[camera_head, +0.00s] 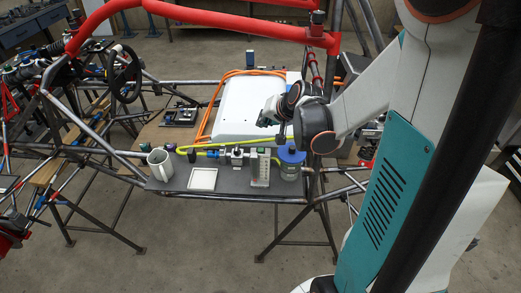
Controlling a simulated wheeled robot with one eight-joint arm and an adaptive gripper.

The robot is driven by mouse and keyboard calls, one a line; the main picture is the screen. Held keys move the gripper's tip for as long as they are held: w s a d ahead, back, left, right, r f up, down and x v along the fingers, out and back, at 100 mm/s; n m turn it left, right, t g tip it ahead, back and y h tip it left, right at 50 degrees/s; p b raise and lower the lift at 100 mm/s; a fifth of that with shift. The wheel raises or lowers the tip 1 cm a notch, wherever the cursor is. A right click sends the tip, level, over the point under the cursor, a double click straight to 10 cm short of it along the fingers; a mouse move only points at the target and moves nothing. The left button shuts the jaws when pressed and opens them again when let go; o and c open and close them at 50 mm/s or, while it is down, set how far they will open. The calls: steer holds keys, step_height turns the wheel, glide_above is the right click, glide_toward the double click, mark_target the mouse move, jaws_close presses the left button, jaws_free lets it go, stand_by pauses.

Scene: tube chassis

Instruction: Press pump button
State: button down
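A small pump assembly (238,156) with metal and pale blocks stands on a dark board (228,181) at the front of the tube chassis. Small green and blue parts sit on the line at its left. I cannot tell which part is the pump button. A clear jar with a blue lid (291,156) stands right of the assembly. A yellow hose (235,141) runs behind it. My gripper (267,115) is above and behind the assembly, apart from it, over the edge of a white box. Its fingers are too small to tell open from shut.
A grey mug (160,165) and a square white tray (202,179) stand on the board's left part. A white box (243,105) with an orange hose lies behind. Red-padded tubes (245,27) cross above, and an upright tube rises right of the board.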

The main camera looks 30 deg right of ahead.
mark_target(263, 149)
steer(key=shift+f+b, duration=3.4)
steer(key=shift+f, duration=0.95)
steer(key=shift+f+b, duration=0.4)
steer(key=shift+f+b, duration=0.45)
steer(key=shift+r, duration=0.2)
steer(key=shift+r+p, duration=0.7)
steer(key=shift+r, duration=0.05)
step_height(263, 149, up, 5)
steer(key=p, duration=0.4)
